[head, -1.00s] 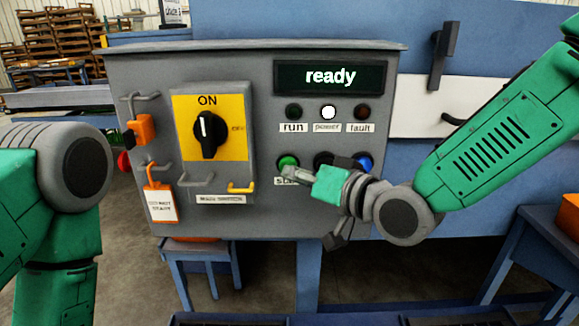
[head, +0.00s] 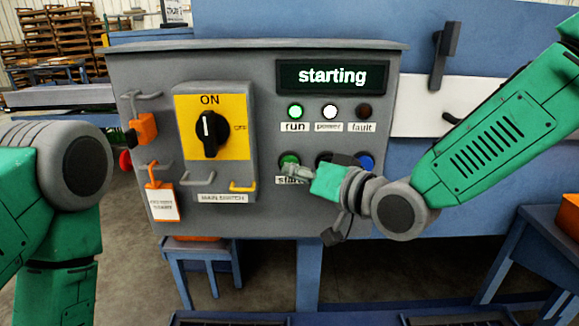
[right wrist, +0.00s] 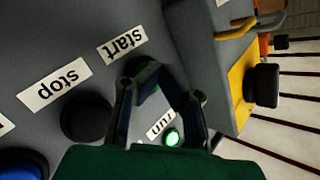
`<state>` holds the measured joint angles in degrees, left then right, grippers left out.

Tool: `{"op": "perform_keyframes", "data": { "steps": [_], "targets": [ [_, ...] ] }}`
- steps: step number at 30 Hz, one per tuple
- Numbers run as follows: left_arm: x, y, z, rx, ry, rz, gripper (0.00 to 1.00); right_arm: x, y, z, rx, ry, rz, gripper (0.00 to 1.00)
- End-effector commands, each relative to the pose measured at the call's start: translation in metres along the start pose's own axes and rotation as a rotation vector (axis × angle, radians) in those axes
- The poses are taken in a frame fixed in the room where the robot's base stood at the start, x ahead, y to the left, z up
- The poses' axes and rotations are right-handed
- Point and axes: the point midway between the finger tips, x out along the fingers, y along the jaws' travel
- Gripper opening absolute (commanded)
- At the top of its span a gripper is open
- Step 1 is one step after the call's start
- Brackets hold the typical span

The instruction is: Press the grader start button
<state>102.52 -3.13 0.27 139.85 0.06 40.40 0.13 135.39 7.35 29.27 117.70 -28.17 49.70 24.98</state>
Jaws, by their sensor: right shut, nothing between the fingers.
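The green start button (head: 288,160) is on the grey control panel (head: 265,120), above a partly covered "start" label. My right gripper (head: 292,171) is shut and empty, its tips at the button's lower edge; I cannot tell for sure whether they touch it. In the right wrist view the start button (right wrist: 147,74) shows just past the fingers, partly hidden by them. The display (head: 332,77) reads "starting". The run lamp (head: 295,111) is lit green and the power lamp (head: 330,111) white; the fault lamp (head: 363,111) is dark. My left gripper is out of view.
A black stop button (right wrist: 86,116) and a blue button (head: 366,162) sit beside the start button. The main switch (head: 210,134) on its yellow plate points to ON. Hooks with an orange padlock (head: 146,129) and a tag (head: 163,204) stick out at the panel's left.

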Motion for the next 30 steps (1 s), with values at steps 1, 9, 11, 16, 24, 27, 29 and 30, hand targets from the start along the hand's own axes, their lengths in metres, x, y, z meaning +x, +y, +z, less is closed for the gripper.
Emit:
{"op": "perform_keyframes", "data": {
  "steps": [1,9,11,16,24,27,29,30],
  "targets": [
    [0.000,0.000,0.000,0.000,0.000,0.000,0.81,0.001,0.001,-0.001,0.000,0.003,0.000,0.00],
    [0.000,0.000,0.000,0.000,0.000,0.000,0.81,0.002,0.001,-0.002,0.000,0.003,0.000,0.00],
    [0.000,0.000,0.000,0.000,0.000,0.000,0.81,0.002,0.001,-0.002,0.000,0.003,0.000,0.00],
    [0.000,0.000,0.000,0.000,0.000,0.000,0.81,0.001,0.000,-0.001,0.000,0.003,0.000,0.00],
    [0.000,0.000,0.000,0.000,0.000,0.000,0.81,-0.007,-0.009,0.007,0.001,0.001,-0.001,0.00],
    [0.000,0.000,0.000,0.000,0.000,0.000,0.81,-0.008,-0.011,0.009,0.000,0.001,0.000,0.00],
    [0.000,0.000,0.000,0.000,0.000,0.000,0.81,-0.009,-0.011,0.009,0.000,0.001,0.000,0.00],
    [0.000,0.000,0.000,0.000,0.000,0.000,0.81,-0.009,-0.011,0.009,0.000,0.001,0.000,0.00]
  ]
}}
